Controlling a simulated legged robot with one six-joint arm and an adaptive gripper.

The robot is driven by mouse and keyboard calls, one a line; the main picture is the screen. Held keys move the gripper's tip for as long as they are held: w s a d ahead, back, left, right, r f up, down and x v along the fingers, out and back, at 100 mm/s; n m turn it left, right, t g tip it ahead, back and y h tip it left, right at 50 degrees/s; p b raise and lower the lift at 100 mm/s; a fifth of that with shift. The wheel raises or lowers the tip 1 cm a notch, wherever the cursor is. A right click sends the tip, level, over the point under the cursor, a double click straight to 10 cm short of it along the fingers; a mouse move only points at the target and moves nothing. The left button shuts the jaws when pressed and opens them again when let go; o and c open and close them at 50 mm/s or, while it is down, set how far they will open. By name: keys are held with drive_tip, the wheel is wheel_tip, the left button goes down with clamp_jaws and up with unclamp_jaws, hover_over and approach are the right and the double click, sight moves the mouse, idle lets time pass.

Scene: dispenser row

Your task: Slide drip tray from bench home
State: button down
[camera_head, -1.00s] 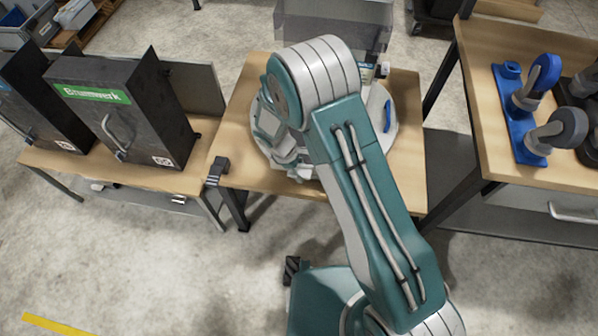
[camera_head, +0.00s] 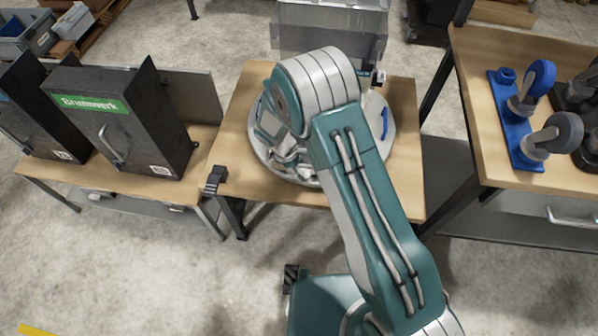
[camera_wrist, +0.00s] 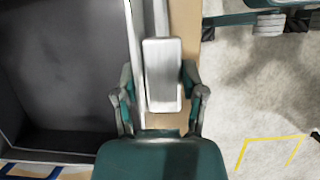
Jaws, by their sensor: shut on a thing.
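My gripper (camera_wrist: 164,102) shows in the wrist view, its two fingers closed on either side of a pale grey upright block. This block (camera_wrist: 162,75) looks like the handle of the drip tray. A dark grey, open, tray-like shape with a pale rim (camera_wrist: 70,80) fills the left of that view, beside the block; I take it to be the drip tray. How block and tray join is not clear. A pale round plate with grey parts (camera_head: 285,160) lies on the wooden bench (camera_head: 240,130) under my arm.
A translucent grey box (camera_head: 310,38) stands at the bench's far edge. Black dispenser boxes (camera_head: 130,130) stand on the left bench. The right bench (camera_head: 500,60) carries a blue rack (camera_head: 512,140) with round-headed tools. Bare floor (camera_head: 120,260) lies between the benches and me.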

drive_tip(key=shift+w+d, duration=0.1)
drive_tip(key=shift+w, duration=0.55)
drive_tip(key=shift+w, duration=0.1)
drive_tip(key=shift+c, duration=0.4)
unclamp_jaws()
drive_tip(key=v, duration=1.2)
